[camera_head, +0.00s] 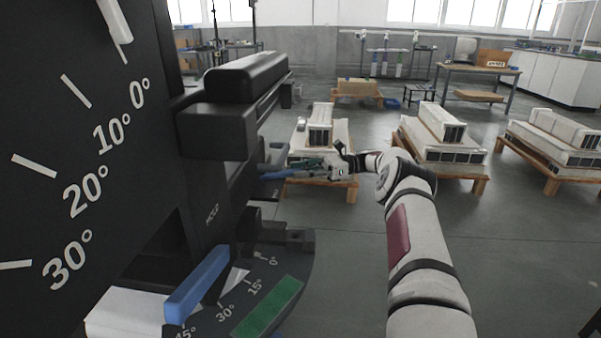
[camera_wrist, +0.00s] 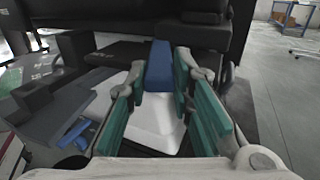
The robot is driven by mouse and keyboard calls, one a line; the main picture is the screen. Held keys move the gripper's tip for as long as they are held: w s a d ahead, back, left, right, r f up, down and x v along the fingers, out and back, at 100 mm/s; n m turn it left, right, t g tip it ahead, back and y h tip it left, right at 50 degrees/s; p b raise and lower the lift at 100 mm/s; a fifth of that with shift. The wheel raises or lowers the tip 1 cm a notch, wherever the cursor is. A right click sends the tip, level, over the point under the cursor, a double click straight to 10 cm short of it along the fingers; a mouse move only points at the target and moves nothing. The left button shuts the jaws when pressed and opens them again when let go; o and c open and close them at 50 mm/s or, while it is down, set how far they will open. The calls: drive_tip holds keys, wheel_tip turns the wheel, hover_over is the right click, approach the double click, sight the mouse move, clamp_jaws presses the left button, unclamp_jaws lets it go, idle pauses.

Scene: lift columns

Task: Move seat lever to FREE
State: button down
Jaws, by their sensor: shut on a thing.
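A blue lever (camera_head: 283,174) sticks out toward the right from the side of the black machine in the head view. My gripper (camera_head: 310,165) is at the lever's outer end. In the wrist view, the lever's blue handle (camera_wrist: 159,66) lies between the teal finger pads of my gripper (camera_wrist: 160,80), which is shut on it. The lever's base is partly hidden by the machine's dark parts. A word HOLD (camera_head: 212,215) is printed on the machine's side; I cannot read a FREE mark.
A second blue lever (camera_head: 197,284) stands over an angle scale with a green band (camera_head: 268,306) in the foreground. A large black dial plate (camera_head: 70,150) fills the left. Pallets with white boxed units (camera_head: 440,138) stand behind my arm. Open floor (camera_head: 345,270) lies between.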

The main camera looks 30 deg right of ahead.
drive_tip(key=c, duration=1.4)
unclamp_jaws()
wheel_tip(320, 180, up, 10)
drive_tip(key=shift+f, duration=0.1)
